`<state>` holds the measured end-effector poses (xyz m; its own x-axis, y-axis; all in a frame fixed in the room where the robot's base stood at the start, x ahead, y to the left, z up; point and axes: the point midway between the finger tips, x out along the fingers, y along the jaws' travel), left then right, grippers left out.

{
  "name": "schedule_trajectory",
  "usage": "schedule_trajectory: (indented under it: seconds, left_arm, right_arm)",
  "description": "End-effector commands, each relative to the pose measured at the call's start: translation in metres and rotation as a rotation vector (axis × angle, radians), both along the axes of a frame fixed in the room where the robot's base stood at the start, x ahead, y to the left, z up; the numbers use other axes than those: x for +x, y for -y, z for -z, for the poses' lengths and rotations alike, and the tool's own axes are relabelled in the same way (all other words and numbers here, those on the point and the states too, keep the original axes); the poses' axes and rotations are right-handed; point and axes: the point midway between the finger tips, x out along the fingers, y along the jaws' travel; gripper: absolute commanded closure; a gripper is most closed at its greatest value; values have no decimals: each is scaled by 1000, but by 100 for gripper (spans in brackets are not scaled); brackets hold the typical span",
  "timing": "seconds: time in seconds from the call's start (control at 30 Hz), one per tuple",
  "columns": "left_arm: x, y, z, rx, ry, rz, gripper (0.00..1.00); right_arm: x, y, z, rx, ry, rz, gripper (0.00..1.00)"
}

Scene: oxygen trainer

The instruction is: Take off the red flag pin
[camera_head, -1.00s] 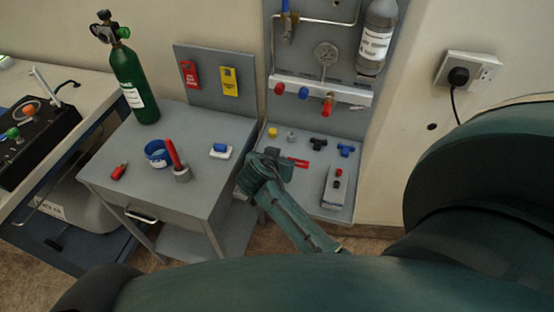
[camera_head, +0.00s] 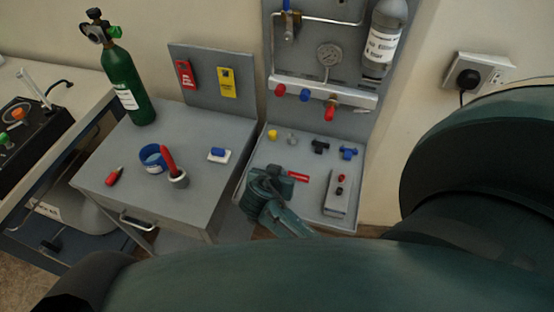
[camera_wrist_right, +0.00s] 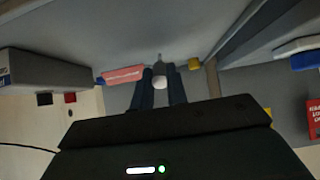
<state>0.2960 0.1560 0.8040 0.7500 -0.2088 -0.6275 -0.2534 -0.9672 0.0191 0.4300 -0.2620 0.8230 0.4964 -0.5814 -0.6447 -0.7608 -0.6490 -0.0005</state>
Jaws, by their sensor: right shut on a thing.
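The red flag pin (camera_head: 298,176) shows as a red strip with pale lettering, just right of my right gripper (camera_head: 272,174) over the grey shelf under the gas panel. In the right wrist view the red flag (camera_wrist_right: 122,75) sticks out left of my fingers. My right gripper (camera_wrist_right: 160,78) is shut there on a small pale, rounded part of the pin. The pin's shaft is mostly hidden by my fingers. I cannot tell how high it is above the shelf. My left gripper is out of view.
The shelf (camera_head: 262,160) holds a yellow cap (camera_head: 272,134), a black tee (camera_head: 320,146), a blue fitting (camera_head: 348,152) and a grey box (camera_head: 339,193). Left, a grey cabinet (camera_head: 195,215) carries a green cylinder (camera_head: 130,88), blue tape and a red-handled tool.

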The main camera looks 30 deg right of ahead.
Motion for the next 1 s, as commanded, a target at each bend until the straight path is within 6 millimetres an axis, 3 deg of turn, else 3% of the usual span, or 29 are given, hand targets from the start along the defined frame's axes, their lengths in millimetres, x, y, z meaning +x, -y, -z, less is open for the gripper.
schedule_trajectory:
  seconds: [0.77,0.8,1.0]
  left_arm:
    - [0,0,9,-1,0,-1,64]
    - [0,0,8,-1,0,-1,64]
    - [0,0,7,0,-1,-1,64]
  right_arm:
    - [0,0,10,0,-1,-1,100]
    - [0,0,8,0,0,-1,82]
    - [0,0,8,0,-1,-1,66]
